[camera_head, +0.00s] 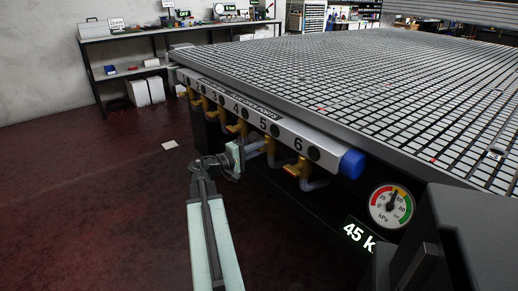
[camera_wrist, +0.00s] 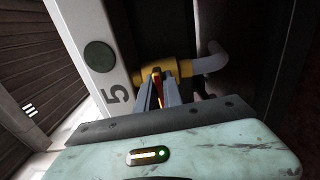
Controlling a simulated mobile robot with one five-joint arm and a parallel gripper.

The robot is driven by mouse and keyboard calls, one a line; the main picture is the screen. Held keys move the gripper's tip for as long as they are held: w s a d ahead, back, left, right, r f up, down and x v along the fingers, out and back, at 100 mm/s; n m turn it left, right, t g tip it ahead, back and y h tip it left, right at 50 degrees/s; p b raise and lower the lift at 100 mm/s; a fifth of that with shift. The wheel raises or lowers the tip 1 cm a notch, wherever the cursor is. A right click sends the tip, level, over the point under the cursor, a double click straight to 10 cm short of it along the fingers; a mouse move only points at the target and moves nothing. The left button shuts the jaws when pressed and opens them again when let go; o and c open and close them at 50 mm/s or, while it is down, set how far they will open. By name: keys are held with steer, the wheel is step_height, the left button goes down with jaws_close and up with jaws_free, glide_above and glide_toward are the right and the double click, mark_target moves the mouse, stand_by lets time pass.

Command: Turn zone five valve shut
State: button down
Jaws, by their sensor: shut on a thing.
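The zone five valve (camera_wrist: 180,72) is a yellow fitting below the number 5 (camera_wrist: 115,94) on the pale rail, with a grey elbow pipe (camera_wrist: 212,60) leaving it. My gripper (camera_wrist: 158,84) is shut on its handle, a thin red-orange strip showing between the two fingers. Most of the handle is hidden by the fingers. In the head view, my gripper (camera_head: 246,150) reaches under the rail's front edge at the 5 label (camera_head: 262,123), partly covering that valve.
The zone six valve (camera_head: 298,170) hangs close on the right, and several more yellow valves line the rail to the left. A round gauge (camera_head: 391,206) and a lit 45 k readout (camera_head: 357,236) are at lower right. The grid table (camera_head: 330,75) lies above. Open floor is at left.

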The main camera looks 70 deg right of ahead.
steer(key=shift+s+f+m, duration=0.1)
steer(key=shift+s+m, duration=0.1)
steer(key=shift+m, duration=0.1)
steer(key=c, duration=1.5)
jaws_free()
steer(key=shift+w, duration=0.1)
steer(key=shift+w+a, duration=0.15)
steer(key=shift+a, duration=0.1)
steer(key=v, duration=0.7)
steer(key=shift+a, duration=0.1)
